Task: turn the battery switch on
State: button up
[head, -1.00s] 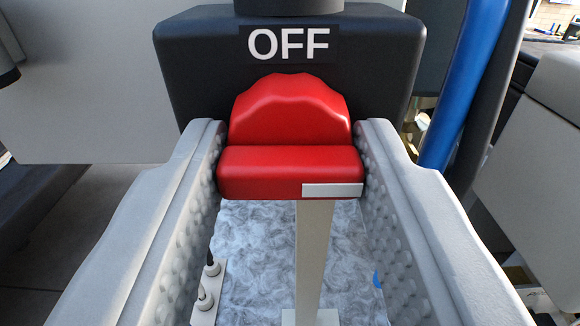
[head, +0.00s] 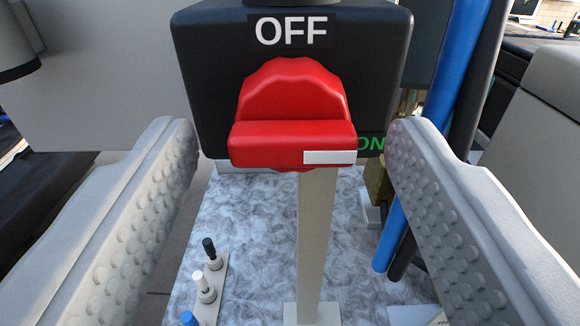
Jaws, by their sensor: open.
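The battery switch is a red knob (head: 292,118) on a black box (head: 385,60) held up by a grey post (head: 316,245). White "OFF" lettering (head: 291,30) stands above the knob, and green "ON" lettering (head: 370,143) shows at its lower right. The knob's white marker strip (head: 329,157) is at its lower right edge, close beside the "ON". My gripper (head: 293,150) is open, with one dimpled finger on each side of the knob and a clear gap on both sides. The fingers touch neither the knob nor the box.
A marbled board (head: 260,230) lies below with small black, white and blue-topped fittings (head: 205,284) at the left. Blue (head: 460,75) and black tubes run down at the right of the box. A grey panel (head: 90,80) is at the back left.

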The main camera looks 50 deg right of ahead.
jog(key=v, duration=1.6)
jog(key=s+a+f+n+t+y, duration=0.3)
jog(key=s+f+n+y, duration=0.2)
jog(key=s+f, duration=0.7)
jog(key=s+a+f+n+t+y, duration=0.3)
jog(key=s+f+y, duration=0.6)
jog(key=s+f, duration=0.3)
jog(key=a+n, duration=0.1)
jog(key=n, duration=0.1)
jog(key=shift+s+n, duration=0.15)
jog(key=shift+n, duration=0.15)
